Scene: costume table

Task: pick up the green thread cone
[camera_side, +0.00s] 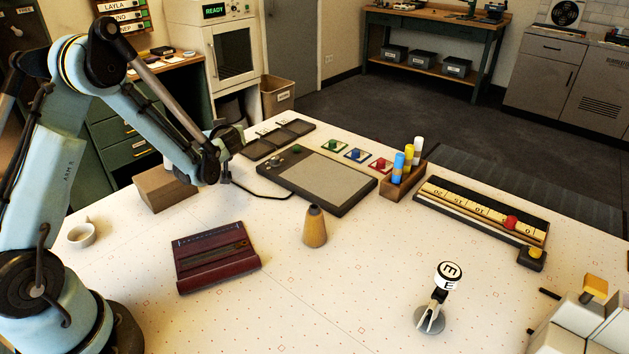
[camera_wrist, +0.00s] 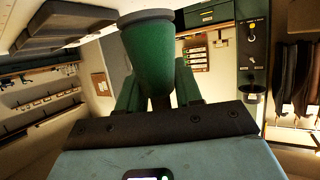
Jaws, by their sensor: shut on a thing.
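The green thread cone (camera_wrist: 150,60) fills the upper middle of the wrist view, its wide grey end toward the top edge and its narrow end down between the jaws. My gripper (camera_wrist: 160,95) is shut on it, with one green finger on each side. In the side view my gripper (camera_side: 226,150) is at the end of the arm, raised above the far left part of the table. I cannot make out the green cone there.
A tan cone (camera_side: 315,228) stands mid-table. A maroon case (camera_side: 216,258) lies at front left, a brown box (camera_side: 165,187) behind it. A grey-topped pad (camera_side: 320,178), a holder with colored cylinders (camera_side: 402,182) and a ruler tray (camera_side: 480,212) lie farther back.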

